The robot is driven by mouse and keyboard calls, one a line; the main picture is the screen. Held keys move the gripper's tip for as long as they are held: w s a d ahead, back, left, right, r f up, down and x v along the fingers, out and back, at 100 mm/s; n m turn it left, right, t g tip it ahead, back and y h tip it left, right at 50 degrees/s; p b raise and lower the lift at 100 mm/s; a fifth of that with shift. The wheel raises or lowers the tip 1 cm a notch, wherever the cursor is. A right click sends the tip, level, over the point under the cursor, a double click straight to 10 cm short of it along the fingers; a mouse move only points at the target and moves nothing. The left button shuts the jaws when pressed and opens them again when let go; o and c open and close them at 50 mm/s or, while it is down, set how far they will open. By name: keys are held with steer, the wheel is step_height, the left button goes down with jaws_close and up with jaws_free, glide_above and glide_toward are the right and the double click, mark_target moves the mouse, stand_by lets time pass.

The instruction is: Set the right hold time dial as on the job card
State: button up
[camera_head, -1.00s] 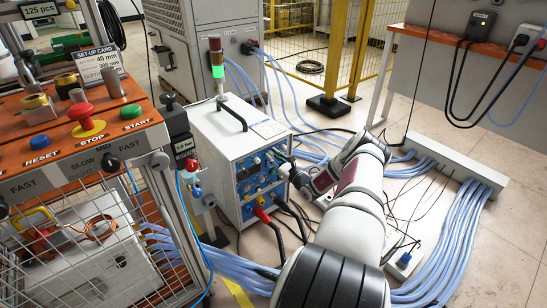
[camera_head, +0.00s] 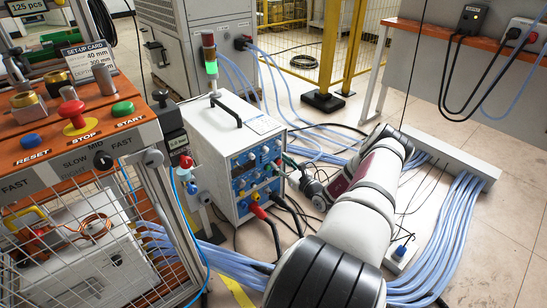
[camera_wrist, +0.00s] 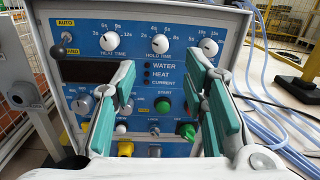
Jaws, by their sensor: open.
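The heater's blue front panel (camera_wrist: 85,75) fills the wrist view. Along its top are three white dials: a left one (camera_wrist: 110,41) by the HEAT TIME label, a middle one (camera_wrist: 160,43) above the HOLD TIME label, and a right one (camera_wrist: 208,46). Their pointer settings are too small to read surely. My gripper (camera_wrist: 163,75) is open and empty, its green-padded fingers apart in front of the panel, below the dials. In the head view the heater (camera_head: 215,145) stands left of my arm.
A set-up card (camera_head: 92,60) stands on the orange bench at left. Blue hoses (camera_head: 440,235) run over the floor beside my arm.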

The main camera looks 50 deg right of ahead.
steer(key=v, duration=0.3)
steer(key=shift+s, duration=0.2)
stand_by(0.5)
